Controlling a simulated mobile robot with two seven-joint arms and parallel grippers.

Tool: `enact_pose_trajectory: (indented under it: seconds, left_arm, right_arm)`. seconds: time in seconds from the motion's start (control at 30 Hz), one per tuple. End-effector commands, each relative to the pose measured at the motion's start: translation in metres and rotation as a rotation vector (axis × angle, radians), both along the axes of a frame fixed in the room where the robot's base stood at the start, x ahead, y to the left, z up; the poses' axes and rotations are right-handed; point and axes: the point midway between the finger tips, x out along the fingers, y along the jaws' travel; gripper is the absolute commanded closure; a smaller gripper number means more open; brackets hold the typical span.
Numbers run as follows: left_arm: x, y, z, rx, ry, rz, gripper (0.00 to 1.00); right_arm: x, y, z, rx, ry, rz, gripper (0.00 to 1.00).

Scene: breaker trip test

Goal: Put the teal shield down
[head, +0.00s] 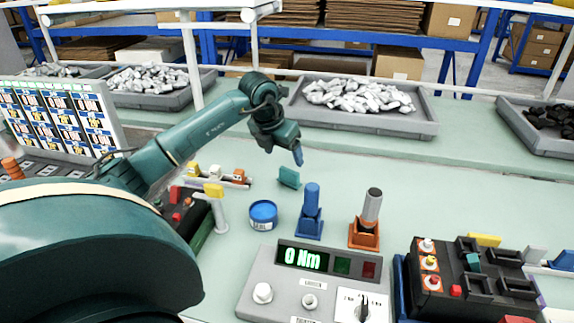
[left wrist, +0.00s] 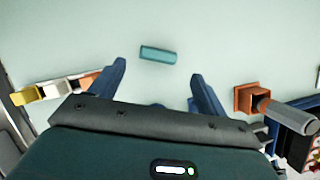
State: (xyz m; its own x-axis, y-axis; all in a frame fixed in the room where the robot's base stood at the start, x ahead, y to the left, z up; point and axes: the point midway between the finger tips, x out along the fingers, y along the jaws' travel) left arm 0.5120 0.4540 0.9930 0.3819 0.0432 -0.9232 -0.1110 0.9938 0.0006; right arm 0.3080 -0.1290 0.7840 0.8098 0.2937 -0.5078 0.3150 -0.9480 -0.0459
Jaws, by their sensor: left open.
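The teal shield (head: 289,177) is a small flat teal piece on the pale green table top, behind the blue seal tin. It also shows in the left wrist view (left wrist: 158,54), lying beyond and between my fingertips, apart from both. My left gripper (head: 298,156) is above the table near the shield, pointing down. In the left wrist view its two blue fingers (left wrist: 158,70) are spread wide with nothing between them. My right gripper is in neither view.
A blue holder (head: 310,222), an orange holder (head: 364,235) and a blue tin (head: 263,214) stand near the shield. A torque console (head: 262,270) is in front, a breaker block (head: 470,285) at right. Grey trays (head: 425,128) line the back. Table around the shield is clear.

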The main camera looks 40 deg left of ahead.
Motion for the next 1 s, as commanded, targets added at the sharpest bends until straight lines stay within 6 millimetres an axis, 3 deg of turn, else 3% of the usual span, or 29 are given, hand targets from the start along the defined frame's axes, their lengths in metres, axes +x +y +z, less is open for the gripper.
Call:
enact_pose_trajectory:
  seconds: [0.1, 0.3, 1.0]
  left_arm:
    - [-0.008, 0.000, 0.019, 0.002, -0.002, 0.000, 0.24]
    - [-0.014, -0.001, 0.034, 0.001, 0.000, 0.000, 0.24]
    - [-0.015, -0.002, 0.035, 0.000, 0.001, 0.000, 0.24]
  right_arm:
    - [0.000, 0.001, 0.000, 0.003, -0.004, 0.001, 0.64]
    - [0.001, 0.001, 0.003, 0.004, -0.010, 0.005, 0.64]
    - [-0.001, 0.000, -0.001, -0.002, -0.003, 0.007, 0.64]
